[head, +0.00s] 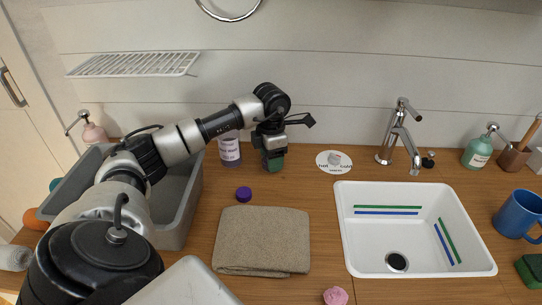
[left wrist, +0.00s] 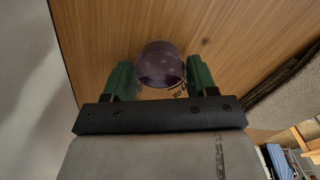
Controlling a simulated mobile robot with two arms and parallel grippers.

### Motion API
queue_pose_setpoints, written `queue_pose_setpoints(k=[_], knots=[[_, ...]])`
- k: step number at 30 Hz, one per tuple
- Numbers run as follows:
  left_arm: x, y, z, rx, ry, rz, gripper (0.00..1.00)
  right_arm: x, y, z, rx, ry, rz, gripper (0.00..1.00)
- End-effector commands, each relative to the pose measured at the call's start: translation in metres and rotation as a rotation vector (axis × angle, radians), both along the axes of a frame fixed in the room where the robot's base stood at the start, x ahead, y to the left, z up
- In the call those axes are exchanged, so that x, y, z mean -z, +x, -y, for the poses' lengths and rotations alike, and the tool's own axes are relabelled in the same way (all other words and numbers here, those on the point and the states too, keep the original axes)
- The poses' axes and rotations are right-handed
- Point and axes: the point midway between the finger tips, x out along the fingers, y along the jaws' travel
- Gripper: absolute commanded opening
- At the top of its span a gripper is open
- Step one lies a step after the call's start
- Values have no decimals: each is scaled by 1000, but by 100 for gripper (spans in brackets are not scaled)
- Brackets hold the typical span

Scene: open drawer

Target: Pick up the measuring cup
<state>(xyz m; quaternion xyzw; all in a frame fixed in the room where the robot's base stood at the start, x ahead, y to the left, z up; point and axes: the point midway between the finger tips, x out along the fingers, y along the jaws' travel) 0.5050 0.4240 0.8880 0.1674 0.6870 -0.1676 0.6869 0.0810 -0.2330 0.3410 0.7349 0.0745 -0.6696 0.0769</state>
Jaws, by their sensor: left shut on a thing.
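In the left wrist view, a clear, purple-tinted round cup with dark markings on its side, which I take to be the measuring cup (left wrist: 161,64), sits between the green fingertips of my left gripper (left wrist: 160,80). The gripper is shut on it, over the wooden counter. In the head view my left gripper (head: 273,161) points down near the back wall, right of a labelled bottle (head: 230,151). The cup is hidden or too small to make out there. My right gripper is not in view.
A purple cap (head: 243,193) and a folded brown towel (head: 262,240) lie in front. A grey bin (head: 183,216) stands left. A white sink (head: 361,262) with a tap (head: 396,140) is right. A white disc (head: 334,166) lies between gripper and tap. A wire shelf (head: 133,65) hangs above.

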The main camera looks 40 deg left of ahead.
Motion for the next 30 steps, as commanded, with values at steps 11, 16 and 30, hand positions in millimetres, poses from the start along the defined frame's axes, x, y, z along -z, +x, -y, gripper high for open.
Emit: queue_pose_setpoints(k=[11,16,30], knots=[[-4,0,0,0,0,1,34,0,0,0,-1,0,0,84],[-14,1,0,0,0,2,34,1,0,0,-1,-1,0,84],[-56,16,21,2,-1,5,34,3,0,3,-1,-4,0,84]])
